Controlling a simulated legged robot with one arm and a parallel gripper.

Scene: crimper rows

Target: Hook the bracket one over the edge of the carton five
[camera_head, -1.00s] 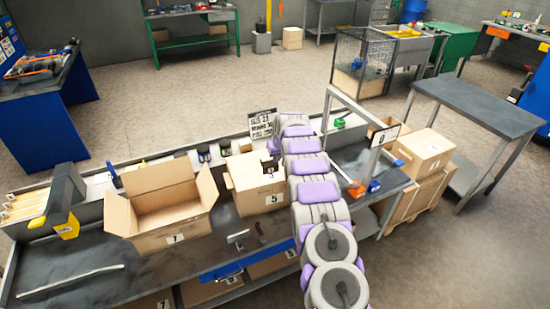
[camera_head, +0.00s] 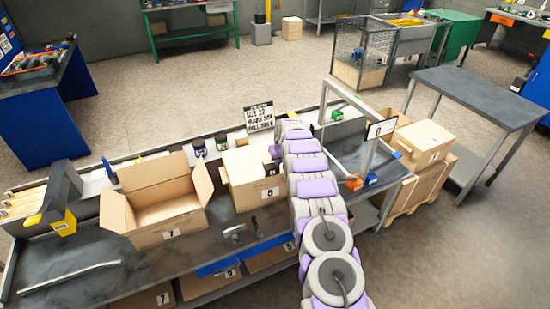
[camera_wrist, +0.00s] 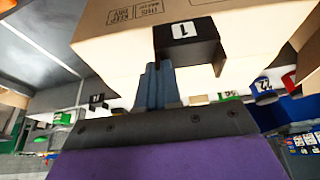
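Bracket one (camera_wrist: 190,45) is a dark hook-shaped piece with a white label marked 1, in the wrist view. My gripper (camera_wrist: 157,75) has its two grey-blue fingers close together on the bracket's left end. Behind it in the wrist view is a large brown carton (camera_wrist: 120,35) with printed text. I cannot tell whether the bracket touches the carton.
An open carton (camera_head: 160,212) stands to the left on the bench (camera_head: 100,262). A printed sign (camera_head: 259,117) and small containers are behind carton five. A metal frame (camera_head: 352,97) with a numbered plate (camera_head: 381,128) stands to the right of my arm. More cartons sit below.

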